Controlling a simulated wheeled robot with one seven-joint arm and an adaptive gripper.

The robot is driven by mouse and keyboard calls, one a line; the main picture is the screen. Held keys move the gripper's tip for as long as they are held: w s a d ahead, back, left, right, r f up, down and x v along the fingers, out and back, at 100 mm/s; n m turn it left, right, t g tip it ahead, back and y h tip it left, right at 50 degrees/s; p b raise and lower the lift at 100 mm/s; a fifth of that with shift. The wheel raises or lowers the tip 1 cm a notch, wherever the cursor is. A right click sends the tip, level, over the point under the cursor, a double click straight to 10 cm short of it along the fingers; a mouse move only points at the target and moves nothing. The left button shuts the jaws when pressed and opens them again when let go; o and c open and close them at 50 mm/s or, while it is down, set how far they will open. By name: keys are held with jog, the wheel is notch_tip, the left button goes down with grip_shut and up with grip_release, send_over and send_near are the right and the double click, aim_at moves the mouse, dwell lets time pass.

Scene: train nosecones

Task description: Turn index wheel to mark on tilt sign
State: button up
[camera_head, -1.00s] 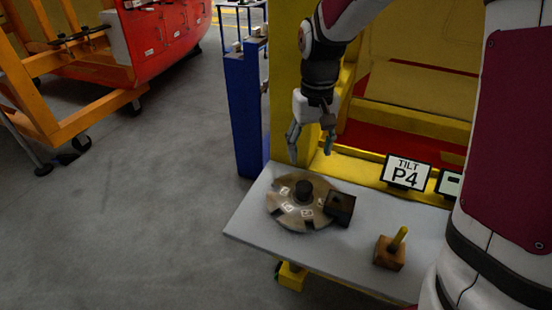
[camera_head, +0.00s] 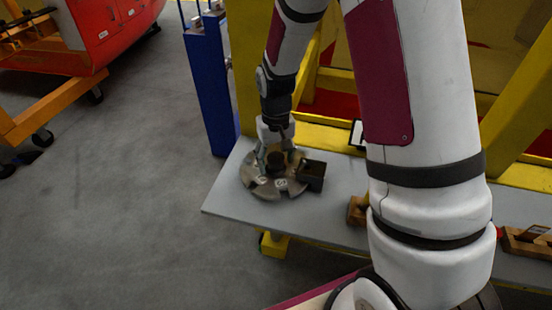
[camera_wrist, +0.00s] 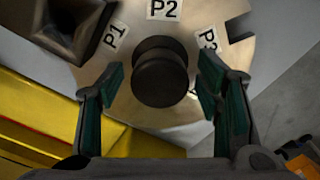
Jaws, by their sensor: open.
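The index wheel (camera_head: 259,187) is a brass-coloured notched disc lying flat on the grey bench, with a dark round knob (camera_head: 276,162) at its centre. In the wrist view the wheel (camera_wrist: 195,30) shows labels P1, P2 and P3, and part of another label. My gripper (camera_wrist: 165,80) is open, its green-padded fingers on either side of the knob (camera_wrist: 160,74), with gaps visible. In the head view my gripper (camera_head: 274,158) is down at the wheel. The tilt sign (camera_head: 356,134) is almost wholly hidden behind my arm; its text does not show now.
A dark block (camera_head: 311,175) stands at the wheel's right edge. A wooden block (camera_head: 357,210) is partly hidden by my arm. The grey bench (camera_head: 232,205) has bare room at its front left. A blue post (camera_head: 207,90) stands behind the bench's left end.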

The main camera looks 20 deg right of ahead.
jog(key=shift+f, duration=0.15)
grip_shut()
